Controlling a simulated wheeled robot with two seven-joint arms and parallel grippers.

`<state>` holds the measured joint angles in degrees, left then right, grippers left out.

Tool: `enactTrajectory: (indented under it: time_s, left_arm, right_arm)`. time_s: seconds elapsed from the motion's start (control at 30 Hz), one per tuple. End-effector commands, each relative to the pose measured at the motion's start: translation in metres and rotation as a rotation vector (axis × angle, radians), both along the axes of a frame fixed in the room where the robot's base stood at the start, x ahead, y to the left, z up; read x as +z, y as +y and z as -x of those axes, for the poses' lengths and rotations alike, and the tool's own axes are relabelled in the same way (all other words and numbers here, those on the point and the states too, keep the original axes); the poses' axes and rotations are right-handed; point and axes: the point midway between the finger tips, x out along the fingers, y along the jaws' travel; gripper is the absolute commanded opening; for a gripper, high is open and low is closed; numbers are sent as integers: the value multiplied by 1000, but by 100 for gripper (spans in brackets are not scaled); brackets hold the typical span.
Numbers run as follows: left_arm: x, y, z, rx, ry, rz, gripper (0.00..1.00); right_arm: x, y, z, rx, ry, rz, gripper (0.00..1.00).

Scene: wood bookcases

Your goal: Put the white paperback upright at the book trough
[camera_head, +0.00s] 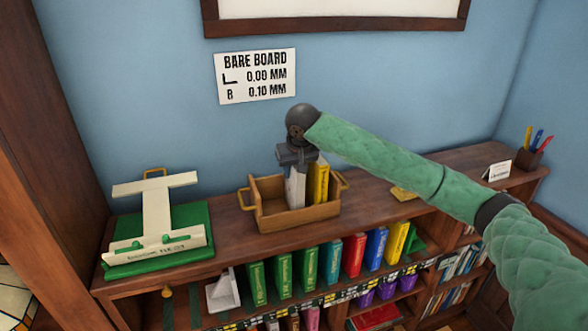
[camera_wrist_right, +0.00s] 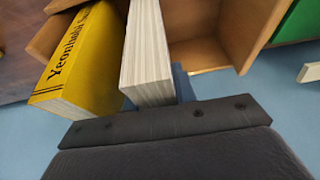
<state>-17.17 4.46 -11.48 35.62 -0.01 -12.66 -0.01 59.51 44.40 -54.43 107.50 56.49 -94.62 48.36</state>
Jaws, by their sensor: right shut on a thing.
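The white paperback (camera_head: 295,187) is upright at the wooden book trough (camera_head: 300,221), just left of a yellow book (camera_head: 319,182) standing in it. My right gripper (camera_head: 297,158) is above the trough, shut on the top of the white paperback. In the right wrist view the white paperback's pale page edges (camera_wrist_right: 147,60) extend from the dark gripper (camera_wrist_right: 170,121) into the trough (camera_wrist_right: 212,35), with the yellow book (camera_wrist_right: 85,60) beside it. I cannot tell whether the paperback's bottom touches the trough floor. My left gripper is not in view.
The trough's left part is empty. A white stand on a green base (camera_head: 195,222) is to the left on the bookcase top. A pen holder (camera_head: 530,157) and a small white card (camera_head: 497,171) stand at the right.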

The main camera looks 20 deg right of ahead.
Motion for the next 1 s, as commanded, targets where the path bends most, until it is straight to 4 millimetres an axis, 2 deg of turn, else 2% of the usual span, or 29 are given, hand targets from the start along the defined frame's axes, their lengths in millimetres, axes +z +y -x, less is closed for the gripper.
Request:
enactTrajectory:
  time_s: [0.03,0.07,0.17,0.47,0.63,0.77,0.93,1.0]
  left_arm:
    - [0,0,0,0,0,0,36]
    - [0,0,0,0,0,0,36]
    - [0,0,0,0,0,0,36]
    - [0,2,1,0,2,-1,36]
    - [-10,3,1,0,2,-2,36]
    - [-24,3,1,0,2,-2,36]
    - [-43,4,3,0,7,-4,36]
    - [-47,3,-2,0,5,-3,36]
  right_arm:
    - [0,0,0,0,0,0,0]
    - [-1,0,0,0,0,0,29]
    - [-1,0,0,0,0,0,49]
    - [0,0,0,0,0,0,49]
    - [7,0,3,0,-1,0,49]
    - [24,0,10,0,-3,-1,49]
    - [55,0,22,1,-4,-1,49]
    - [68,0,27,1,-3,-1,49]
